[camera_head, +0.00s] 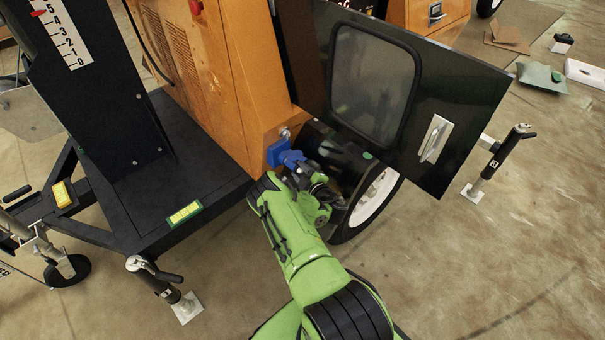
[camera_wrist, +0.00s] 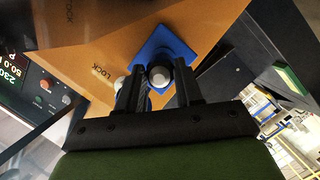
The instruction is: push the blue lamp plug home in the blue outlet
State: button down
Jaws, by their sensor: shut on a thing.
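The blue outlet (camera_head: 276,153) is on the lower corner of the orange cabinet, and its square blue plate (camera_wrist: 172,40) fills the upper middle of the wrist view. The blue lamp plug (camera_head: 293,158) is at the outlet's face, between outlet and gripper. In the wrist view a round pale grey end (camera_wrist: 160,77) shows between the fingers, in front of the plate. My gripper (camera_head: 299,172) is shut on the plug; its two dark fingers (camera_wrist: 160,84) flank it in the wrist view. How deep the plug sits in the outlet is hidden.
An open black door panel (camera_head: 460,105) with a window juts out to the right of the outlet. A wheel (camera_head: 372,203) and dark fender are just right of my gripper. A black trailer frame (camera_head: 130,215) with a stabiliser foot (camera_head: 187,307) lies left. Floor at lower right is clear.

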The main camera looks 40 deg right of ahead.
jog(key=shift+w, duration=0.15)
jog(key=c, duration=0.7)
grip_release()
jog(key=shift+o, duration=0.2)
jog(key=p+v, duration=1.4)
jog(key=v, duration=0.1)
jog(key=shift+s, duration=0.35)
jog(key=shift+a, duration=0.1)
